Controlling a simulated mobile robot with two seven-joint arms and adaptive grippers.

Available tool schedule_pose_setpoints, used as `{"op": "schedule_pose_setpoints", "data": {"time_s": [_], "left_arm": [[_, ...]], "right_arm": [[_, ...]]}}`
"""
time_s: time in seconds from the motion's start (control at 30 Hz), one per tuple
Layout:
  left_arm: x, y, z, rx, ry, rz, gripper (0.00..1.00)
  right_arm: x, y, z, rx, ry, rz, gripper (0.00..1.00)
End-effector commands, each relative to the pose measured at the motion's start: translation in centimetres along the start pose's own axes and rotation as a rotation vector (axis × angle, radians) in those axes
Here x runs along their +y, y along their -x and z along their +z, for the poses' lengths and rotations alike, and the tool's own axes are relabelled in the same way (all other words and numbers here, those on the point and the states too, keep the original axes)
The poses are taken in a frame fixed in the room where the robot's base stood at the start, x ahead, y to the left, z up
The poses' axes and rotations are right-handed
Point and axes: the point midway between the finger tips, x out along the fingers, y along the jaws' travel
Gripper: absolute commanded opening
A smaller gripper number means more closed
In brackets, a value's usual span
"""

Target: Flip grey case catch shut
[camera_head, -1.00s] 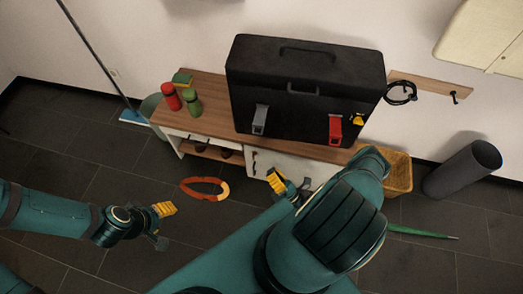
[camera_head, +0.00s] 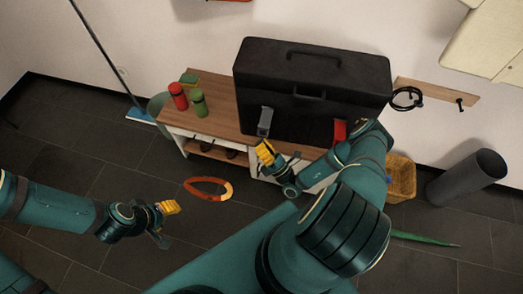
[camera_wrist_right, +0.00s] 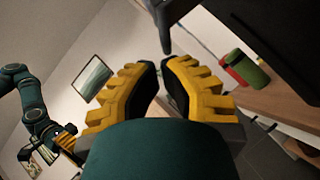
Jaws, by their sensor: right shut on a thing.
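The black case (camera_head: 310,75) stands upright on the wooden-topped bench. Its grey catch (camera_head: 265,120) is on the left of its front face and also shows as a grey bar in the right wrist view (camera_wrist_right: 162,28). My right gripper (camera_head: 263,146) is at the catch's lower end, shut on it. In the right wrist view its yellow fingers (camera_wrist_right: 164,72) have the bar's end at their tips. The red catch (camera_head: 340,131) is partly hidden by my right arm. My left gripper (camera_head: 166,211) is over the floor, away from the case; its finger gap is unclear.
A red bottle (camera_head: 178,96) and a green bottle (camera_head: 198,103) stand on the bench (camera_head: 218,118) left of the case. A yellow basket (camera_head: 402,180) and grey bin (camera_head: 466,178) stand right.

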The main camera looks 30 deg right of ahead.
Motion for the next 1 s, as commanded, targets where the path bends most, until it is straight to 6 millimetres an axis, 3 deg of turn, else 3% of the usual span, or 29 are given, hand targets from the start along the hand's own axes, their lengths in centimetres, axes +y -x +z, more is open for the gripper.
{"op": "schedule_pose_setpoints", "data": {"time_s": [1.0], "left_arm": [[0.7, 1.7, 0.2, -0.008, 0.001, 0.0, 0.52]], "right_arm": [[1.3, -0.8, 0.8, 0.0, -0.079, -0.079, 0.0]]}}
